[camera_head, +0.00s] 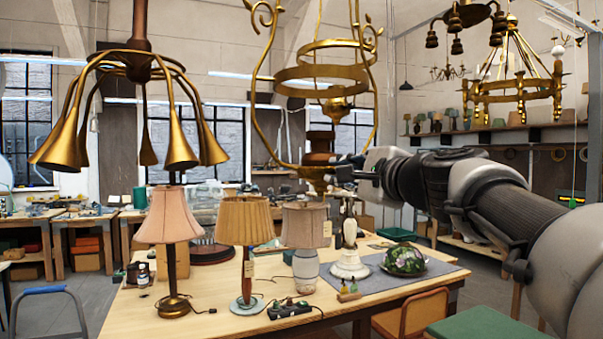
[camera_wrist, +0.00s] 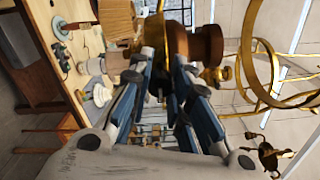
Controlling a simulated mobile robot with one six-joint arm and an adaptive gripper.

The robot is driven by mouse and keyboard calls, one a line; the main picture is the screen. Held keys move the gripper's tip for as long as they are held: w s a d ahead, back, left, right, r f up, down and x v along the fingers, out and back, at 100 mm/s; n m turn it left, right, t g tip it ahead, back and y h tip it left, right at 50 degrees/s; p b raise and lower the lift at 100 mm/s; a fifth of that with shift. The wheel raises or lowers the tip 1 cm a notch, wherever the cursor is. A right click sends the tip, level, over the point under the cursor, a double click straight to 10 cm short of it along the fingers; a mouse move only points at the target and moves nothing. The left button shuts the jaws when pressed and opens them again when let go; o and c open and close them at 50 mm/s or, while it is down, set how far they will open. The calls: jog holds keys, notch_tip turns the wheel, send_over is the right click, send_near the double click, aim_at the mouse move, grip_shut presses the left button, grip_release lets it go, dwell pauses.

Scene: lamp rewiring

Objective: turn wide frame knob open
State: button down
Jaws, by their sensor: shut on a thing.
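The wide brass frame (camera_head: 320,73) hangs in the centre of the head view, with curved side arms and stacked rings. Its reddish-brown turned body (camera_head: 319,146) sits low between the arms. My gripper (camera_head: 345,172) reaches this body from the right. In the wrist view my gripper (camera_wrist: 167,72) has its blue-padded fingers close in front of the brown body (camera_wrist: 207,45), shut on a small part there. I take that part to be the knob; the fingers mostly hide it, and its turn angle cannot be told. A brass ring (camera_wrist: 246,62) of the frame is beside the fingers.
Below is a wooden table (camera_head: 130,310) with several lamps, including a pink-shaded one (camera_head: 168,217) and a pleated one (camera_head: 244,221), and a glass dome (camera_head: 404,259). A brass horn chandelier (camera_head: 137,60) hangs at left.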

jog(key=c, duration=1.4)
grip_release()
jog(key=shift+c, duration=0.2)
jog(key=v, duration=0.7)
jog(key=shift+s, duration=0.25)
jog(key=shift+d, duration=0.1)
